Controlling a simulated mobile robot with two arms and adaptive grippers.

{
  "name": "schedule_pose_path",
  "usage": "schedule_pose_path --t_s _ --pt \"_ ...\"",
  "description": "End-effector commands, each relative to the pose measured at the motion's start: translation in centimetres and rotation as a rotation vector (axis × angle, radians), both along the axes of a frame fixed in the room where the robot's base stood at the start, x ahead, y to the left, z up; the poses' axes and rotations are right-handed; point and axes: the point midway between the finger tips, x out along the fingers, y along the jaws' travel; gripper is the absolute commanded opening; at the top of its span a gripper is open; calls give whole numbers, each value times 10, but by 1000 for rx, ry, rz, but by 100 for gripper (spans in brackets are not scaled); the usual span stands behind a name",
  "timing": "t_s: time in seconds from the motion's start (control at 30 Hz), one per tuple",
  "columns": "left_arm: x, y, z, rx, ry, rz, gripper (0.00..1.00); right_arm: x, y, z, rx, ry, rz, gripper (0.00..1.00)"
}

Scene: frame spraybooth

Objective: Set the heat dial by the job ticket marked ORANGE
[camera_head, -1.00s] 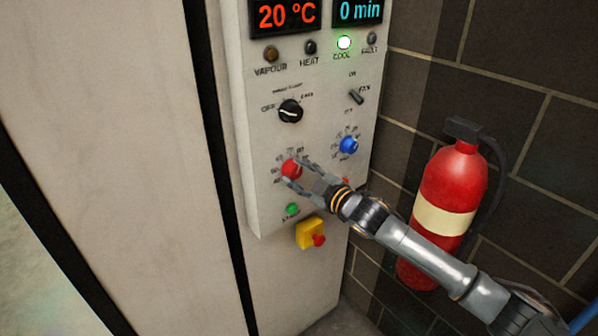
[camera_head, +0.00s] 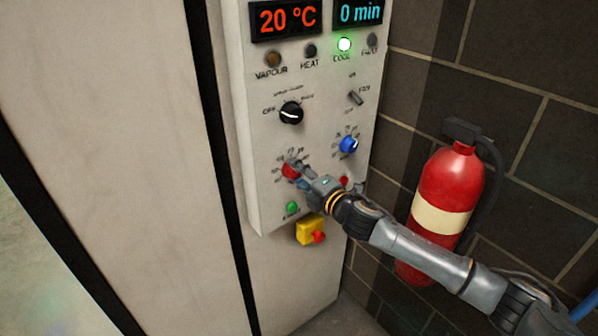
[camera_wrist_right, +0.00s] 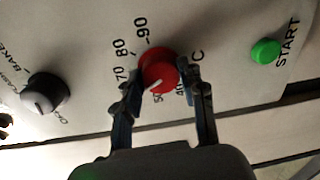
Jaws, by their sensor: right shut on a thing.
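The red heat dial (camera_head: 290,170) is on the lower left of the pale control panel. My right gripper (camera_head: 299,176) is at the dial and partly covers it. In the right wrist view the red dial (camera_wrist_right: 159,74) sits between the two fingers of my right gripper (camera_wrist_right: 162,92), which are shut on its sides. Numbers from about 40 to 90 ring the dial; the fingers hide some of them. The white pointer line shows at the dial's lower side, near the 50 mark. No job ticket is in view. My left gripper is not in view.
The panel also bears a black knob (camera_head: 291,113), a blue dial (camera_head: 348,144), a toggle (camera_head: 355,98), a green START button (camera_head: 292,207) and a yellow box with a red button (camera_head: 309,231). The display (camera_head: 286,19) reads 20 °C. A fire extinguisher (camera_head: 445,195) stands right.

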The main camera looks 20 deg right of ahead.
Motion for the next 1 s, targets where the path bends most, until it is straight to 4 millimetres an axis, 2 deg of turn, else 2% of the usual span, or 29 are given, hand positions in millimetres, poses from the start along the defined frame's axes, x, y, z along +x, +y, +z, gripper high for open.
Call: schedule_pose_path --t_s 0.6,1.0 --pt "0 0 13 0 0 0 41 -1 2 -1 -540 -195 0 9" --pt "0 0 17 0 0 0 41 -1 2 -2 -778 -281 0 9"
